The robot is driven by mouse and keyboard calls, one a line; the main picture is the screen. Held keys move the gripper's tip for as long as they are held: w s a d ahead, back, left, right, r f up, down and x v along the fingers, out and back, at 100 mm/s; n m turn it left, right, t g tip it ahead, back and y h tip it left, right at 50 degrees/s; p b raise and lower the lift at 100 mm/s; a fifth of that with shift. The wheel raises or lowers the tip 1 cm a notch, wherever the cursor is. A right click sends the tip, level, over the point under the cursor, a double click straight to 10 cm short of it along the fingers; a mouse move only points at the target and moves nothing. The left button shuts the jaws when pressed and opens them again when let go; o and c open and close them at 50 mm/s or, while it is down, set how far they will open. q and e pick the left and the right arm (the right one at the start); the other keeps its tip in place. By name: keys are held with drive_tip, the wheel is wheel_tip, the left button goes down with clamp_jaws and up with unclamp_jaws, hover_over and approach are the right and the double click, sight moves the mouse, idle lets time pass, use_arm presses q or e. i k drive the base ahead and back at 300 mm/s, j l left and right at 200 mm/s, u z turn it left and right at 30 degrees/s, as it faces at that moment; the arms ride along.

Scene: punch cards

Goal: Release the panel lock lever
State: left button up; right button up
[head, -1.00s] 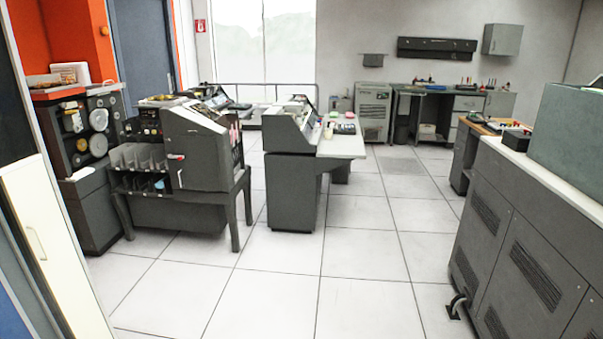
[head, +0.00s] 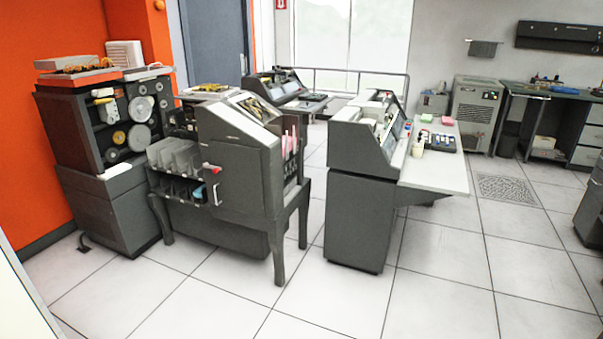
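A dark grey card machine (head: 240,175) on legs stands left of the middle. A small red-tipped lever (head: 211,168) sits on its front, near the left edge of a smooth grey panel. A pale upright handle (head: 216,194) is just below it. I cannot tell for certain whether the red-tipped part is the panel lock lever. Neither of my grippers is in view.
A dark cabinet with reels (head: 128,123) stands left of the machine by an orange wall. A grey console (head: 360,185) with a white-topped table (head: 440,170) stands to the right. The tiled floor (head: 220,305) in front is clear.

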sight(205, 165)
drive_tip(key=i+l+u, duration=0.1)
drive_tip(key=i+u, duration=0.3)
drive_tip(key=i+l+u, duration=0.3)
drive_tip(key=i+u, duration=0.15)
drive_tip(key=i+l+z, duration=0.1)
drive_tip(key=i, duration=0.8)
drive_tip(key=i+l+z, duration=0.15)
drive_tip(key=i, duration=0.8)
